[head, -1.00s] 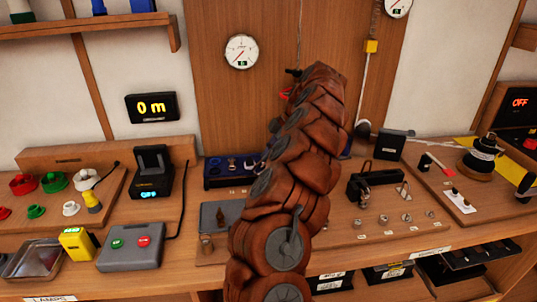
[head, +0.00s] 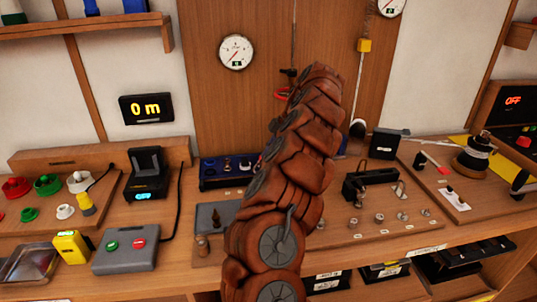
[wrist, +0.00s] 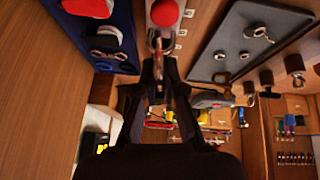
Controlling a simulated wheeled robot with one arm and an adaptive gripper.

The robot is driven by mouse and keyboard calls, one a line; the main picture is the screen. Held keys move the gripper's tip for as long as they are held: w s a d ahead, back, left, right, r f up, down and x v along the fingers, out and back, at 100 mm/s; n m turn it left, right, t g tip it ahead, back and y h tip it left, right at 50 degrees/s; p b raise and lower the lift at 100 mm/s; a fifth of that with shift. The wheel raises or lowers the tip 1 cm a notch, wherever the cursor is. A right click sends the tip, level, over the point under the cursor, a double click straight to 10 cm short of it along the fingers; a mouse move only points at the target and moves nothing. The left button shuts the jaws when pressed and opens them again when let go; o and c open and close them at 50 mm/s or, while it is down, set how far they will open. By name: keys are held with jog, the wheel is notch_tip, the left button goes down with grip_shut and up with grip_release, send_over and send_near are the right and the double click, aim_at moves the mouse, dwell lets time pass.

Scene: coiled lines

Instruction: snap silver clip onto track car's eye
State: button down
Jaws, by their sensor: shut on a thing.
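In the wrist view my gripper (wrist: 160,62) is shut on a small silver clip (wrist: 159,48), only partly visible between the dark fingers. A red ball (wrist: 165,13) is just beyond the clip; whether they touch is unclear. In the head view my brown arm hides the gripper. A small black piece (head: 288,72) and a red curved piece (head: 282,94) show left of the arm's far end, below a thin vertical line. The black piece may be the track car, but I cannot make out its eye.
A grey box (head: 126,252) with green and red buttons stands at left. A black holder (head: 372,178) and several small metal parts sit right of my arm.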

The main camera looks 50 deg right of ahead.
jog(key=shift+s+d+r, duration=0.15)
jog(key=shift+r, duration=0.8)
dwell(0.4)
jog(key=c, duration=1.2)
grip_release()
jog(key=shift+s+d+r, duration=0.2)
jog(key=shift+d+r, duration=0.1)
jog(key=shift+r, duration=0.1)
jog(key=v, duration=0.6)
jog(key=shift+r, duration=0.2)
dwell(0.4)
